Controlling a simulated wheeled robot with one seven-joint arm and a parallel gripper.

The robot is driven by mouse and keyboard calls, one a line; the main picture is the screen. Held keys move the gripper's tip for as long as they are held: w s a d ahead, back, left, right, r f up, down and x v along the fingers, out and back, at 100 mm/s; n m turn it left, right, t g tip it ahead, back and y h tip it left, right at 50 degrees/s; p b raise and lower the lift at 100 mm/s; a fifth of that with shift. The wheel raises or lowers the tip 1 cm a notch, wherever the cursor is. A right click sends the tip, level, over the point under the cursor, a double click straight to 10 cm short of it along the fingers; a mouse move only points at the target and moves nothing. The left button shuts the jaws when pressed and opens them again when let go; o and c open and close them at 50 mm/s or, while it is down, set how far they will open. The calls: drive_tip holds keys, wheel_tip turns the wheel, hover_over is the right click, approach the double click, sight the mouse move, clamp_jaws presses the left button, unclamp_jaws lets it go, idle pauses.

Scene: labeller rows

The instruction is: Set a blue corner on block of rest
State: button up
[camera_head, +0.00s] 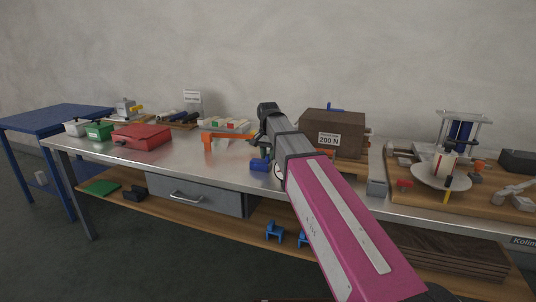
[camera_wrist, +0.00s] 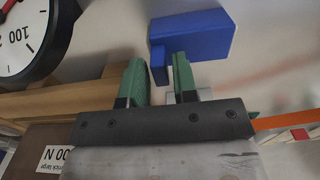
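My gripper (camera_wrist: 160,70) has two green fingers, set apart, in the wrist view. A blue corner piece (camera_wrist: 195,35) is at the fingertips, with its short leg in the gap between them. I cannot tell whether both fingers press on it. In the head view the blue corner (camera_head: 260,165) is just below the green fingertips (camera_head: 257,152), low over the bench or on it. No block is marked as the rest.
A red box (camera_head: 141,137) and an orange tool (camera_head: 228,137) lie there. A round dial (camera_wrist: 30,35) shows in the wrist view. Two blue pieces (camera_head: 275,232) sit on the lower shelf. A turntable device (camera_head: 442,177) stands right.

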drive_tip(key=shift+o, duration=0.9)
wheel_tip(320, 180, up, 9)
drive_tip(key=shift+r, duration=0.9)
